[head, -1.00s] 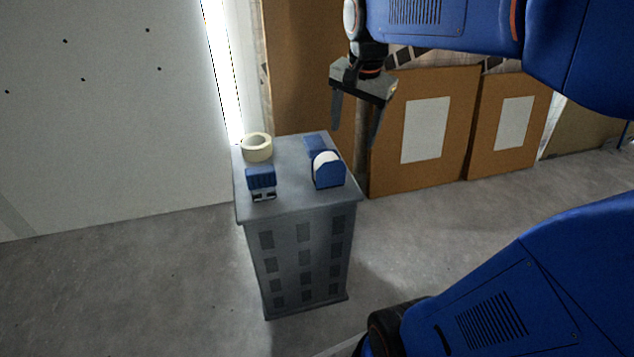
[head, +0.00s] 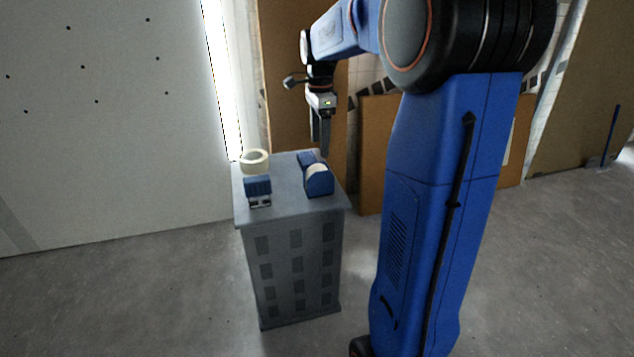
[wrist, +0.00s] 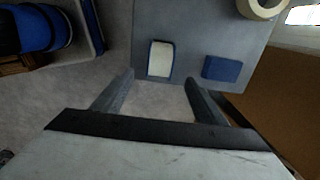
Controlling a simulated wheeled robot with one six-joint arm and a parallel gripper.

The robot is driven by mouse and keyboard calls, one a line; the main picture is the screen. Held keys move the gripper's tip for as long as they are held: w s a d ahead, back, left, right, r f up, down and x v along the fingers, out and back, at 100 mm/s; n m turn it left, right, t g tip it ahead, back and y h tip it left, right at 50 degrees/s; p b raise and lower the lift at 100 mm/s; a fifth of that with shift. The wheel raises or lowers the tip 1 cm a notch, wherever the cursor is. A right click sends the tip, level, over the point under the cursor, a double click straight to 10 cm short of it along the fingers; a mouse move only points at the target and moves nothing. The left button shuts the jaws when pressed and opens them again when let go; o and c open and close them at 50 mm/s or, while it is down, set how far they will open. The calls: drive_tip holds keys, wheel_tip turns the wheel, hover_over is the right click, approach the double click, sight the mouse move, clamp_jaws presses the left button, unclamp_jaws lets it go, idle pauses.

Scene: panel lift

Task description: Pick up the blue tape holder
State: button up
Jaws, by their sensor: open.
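The blue tape holder (head: 319,182) with a pale roll in it sits on the right side of the grey stand's top (head: 285,197). In the wrist view the holder (wrist: 160,60) shows its pale face near the stand's edge, just beyond my fingertips. The fingers look apart from the holder.
A blue block (head: 307,158) sits behind the holder. A cream tape roll (head: 254,160) is at the back left, with another blue item with metal parts (head: 258,190) in front of it. Brown panels (head: 373,150) stand behind; a white wall (head: 110,120) is left.

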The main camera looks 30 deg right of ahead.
sight(320, 166)
wheel_tip(320, 166, down, 9)
drive_tip(key=shift+r, duration=0.2)
drive_tip(key=shift+a+f, duration=0.15)
drive_tip(key=shift+f, duration=2.55)
drive_tip(key=c, duration=1.4)
drive_tip(key=shift+r, duration=5.05)
drive_tip(key=o, duration=0.4)
